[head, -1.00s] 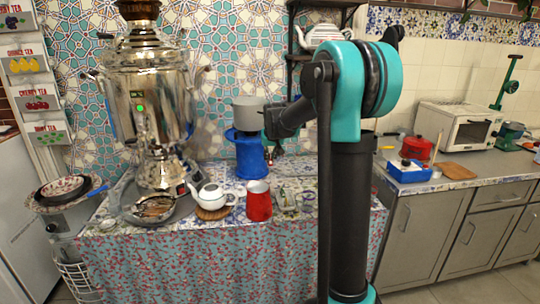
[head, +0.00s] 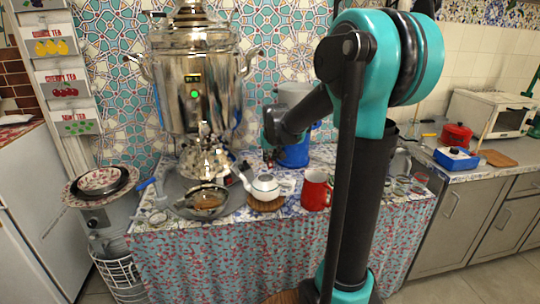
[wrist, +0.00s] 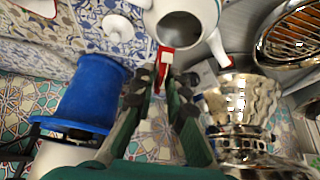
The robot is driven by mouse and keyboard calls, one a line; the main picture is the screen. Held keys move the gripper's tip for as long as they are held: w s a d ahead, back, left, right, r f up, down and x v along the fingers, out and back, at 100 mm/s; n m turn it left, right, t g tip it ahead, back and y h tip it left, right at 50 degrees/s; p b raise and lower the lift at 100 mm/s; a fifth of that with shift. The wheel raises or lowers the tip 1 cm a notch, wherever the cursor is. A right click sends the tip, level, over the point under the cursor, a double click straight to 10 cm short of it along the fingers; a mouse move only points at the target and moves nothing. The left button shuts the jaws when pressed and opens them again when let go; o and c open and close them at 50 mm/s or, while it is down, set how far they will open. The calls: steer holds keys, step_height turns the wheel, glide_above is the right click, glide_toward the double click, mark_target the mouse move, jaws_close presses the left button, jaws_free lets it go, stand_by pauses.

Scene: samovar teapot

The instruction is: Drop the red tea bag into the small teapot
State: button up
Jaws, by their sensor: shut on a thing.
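The small white teapot (head: 265,188) stands on a round wooden coaster on the table. In the wrist view the small teapot (wrist: 205,12) is at the top, with its open mouth facing the camera. My gripper (wrist: 165,78) is shut on the red tea bag (wrist: 163,52), which shows a pale patch between the fingertips. In that view the bag overlaps the near rim of the teapot's mouth; I cannot tell its height over it. In the head view my gripper (head: 271,160) is just above and behind the teapot, and the bag is too small to make out.
A large samovar (head: 195,95) stands left of the teapot, and a red mug (head: 315,191) stands close on its right. A blue stand (head: 293,154) carrying a grey pot is behind. A white lid (wrist: 118,28) lies beside the teapot. A strainer bowl (head: 208,201) sits front left.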

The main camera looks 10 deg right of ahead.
steer(key=shift+f, duration=2.4)
steer(key=o, duration=0.7)
steer(key=shift+o, duration=0.2)
glide_toward(270, 167)
steer(key=shift+w+d+f, duration=0.1)
steer(key=shift+w+d, duration=0.1)
steer(key=shift+w, duration=0.3)
steer(key=s+d+f+g, duration=0.1)
steer(key=s+d+f, duration=0.1)
steer(key=s+f, duration=0.7)
steer(key=s+d+f, duration=0.2)
steer(key=s+f, duration=0.7)
steer(key=s, duration=0.6)
steer(key=shift+s+g, duration=0.25)
steer(key=shift+g, duration=0.15)
